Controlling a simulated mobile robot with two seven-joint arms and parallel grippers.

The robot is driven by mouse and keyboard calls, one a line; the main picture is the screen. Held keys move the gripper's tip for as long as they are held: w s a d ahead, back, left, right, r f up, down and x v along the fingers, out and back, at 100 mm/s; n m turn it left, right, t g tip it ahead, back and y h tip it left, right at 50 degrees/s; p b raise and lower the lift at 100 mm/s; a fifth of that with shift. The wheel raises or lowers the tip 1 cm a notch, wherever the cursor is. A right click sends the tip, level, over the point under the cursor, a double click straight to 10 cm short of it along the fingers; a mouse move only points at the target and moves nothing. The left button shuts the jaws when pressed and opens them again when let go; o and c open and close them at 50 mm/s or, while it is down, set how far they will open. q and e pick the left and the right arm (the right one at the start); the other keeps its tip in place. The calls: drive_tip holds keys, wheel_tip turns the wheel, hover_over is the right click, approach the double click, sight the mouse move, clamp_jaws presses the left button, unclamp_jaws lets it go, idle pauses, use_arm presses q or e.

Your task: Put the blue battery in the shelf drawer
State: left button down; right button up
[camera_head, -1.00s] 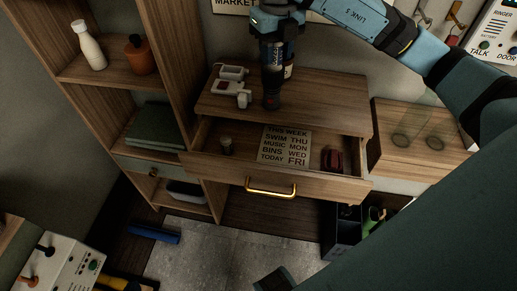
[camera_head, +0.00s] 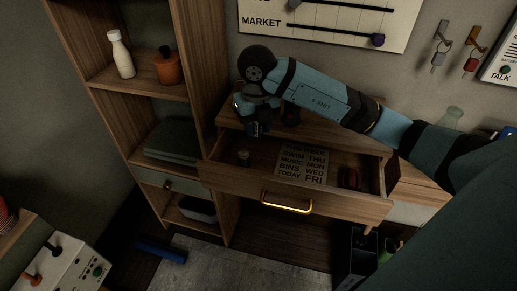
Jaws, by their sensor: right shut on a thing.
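My right gripper (camera_head: 257,118) is over the left part of the desk top, above the open desk drawer. It is shut on a small dark blue thing, which looks like the blue battery (camera_head: 257,130); the gripper hides most of it. The shelf drawer (camera_head: 170,183), with a grey-green front and a small knob, is in the shelf unit at left, below the folded green cloths. It looks shut. The gripper is up and to the right of it, apart from it. My left gripper is not in view.
The desk drawer (camera_head: 345,205) stands open with a printed card (camera_head: 301,167), a small jar and a dark red thing inside. The shelf holds a white bottle (camera_head: 122,55) and orange pot (camera_head: 167,67). A blue bar (camera_head: 161,252) lies on the floor.

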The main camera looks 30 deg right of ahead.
sight(257, 137)
wheel_tip(257, 137, down, 4)
drive_tip(key=shift+f, duration=0.1)
drive_tip(key=shift+f+b, duration=0.3)
drive_tip(key=shift+f, duration=1.55)
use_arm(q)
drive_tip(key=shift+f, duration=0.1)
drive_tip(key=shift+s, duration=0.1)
use_arm(e)
drive_tip(key=shift+f+b, duration=0.4)
drive_tip(key=shift+f, duration=0.2)
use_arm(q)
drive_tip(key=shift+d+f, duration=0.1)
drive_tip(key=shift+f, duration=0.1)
use_arm(e)
drive_tip(key=o, duration=1)
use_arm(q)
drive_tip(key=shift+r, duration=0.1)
use_arm(e)
drive_tip(key=shift+r+p, duration=0.3)
drive_tip(key=shift+r, duration=0.05)
use_arm(q)
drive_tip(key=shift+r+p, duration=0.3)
drive_tip(key=shift+p, duration=0.45)
use_arm(e)
wheel_tip(257, 137, up, 12)
drive_tip(key=shift+r, duration=0.25)
